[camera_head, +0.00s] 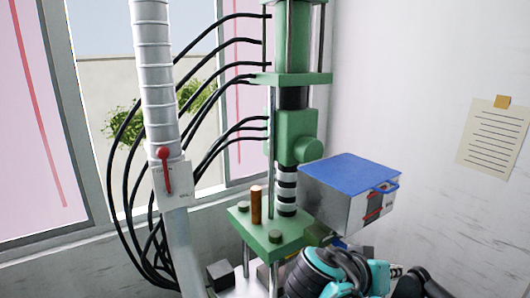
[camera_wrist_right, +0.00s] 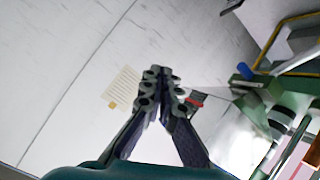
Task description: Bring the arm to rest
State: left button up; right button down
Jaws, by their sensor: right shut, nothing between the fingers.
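My right arm shows at the bottom right of the head view as black and teal links, close to the green press (camera_head: 280,235). In the right wrist view my right gripper (camera_wrist_right: 161,74) has its two dark fingers drawn together at the tips, with nothing between them. The wrist camera faces the white wall, and the fingers are clear of the sheet of paper on it. I cannot make out the right fingertips in the head view. My left gripper is in neither view.
A metal box with a blue lid (camera_head: 350,172) is beside the press, just above my right arm. Black hoses (camera_head: 118,150) and a grey pipe (camera_head: 155,80) stand left of the press. A paper note (camera_head: 494,138) hangs on the right wall. Free space lies before that wall.

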jog(key=s+a+f+n+y+b, duration=0.2)
jog(key=f+b, duration=0.4)
jog(key=f, duration=0.9)
jog(key=s+a+f+n+y+b, duration=0.2)
jog(key=f+y+b, duration=0.3)
jog(key=f, duration=0.9)
jog(key=s+a+f+n+y+b, duration=0.1)
jog(key=s+a+f+y+b, duration=0.1)
jog(key=f+b, duration=0.6)
notch_tip(320, 180, down, 8)
jog(key=shift+s+a+r+n+t+y, duration=0.2)
jog(key=shift+a+n+t+y, duration=0.15)
jog(key=shift+a+y, duration=0.35)
jog(key=shift+d, duration=0.15)
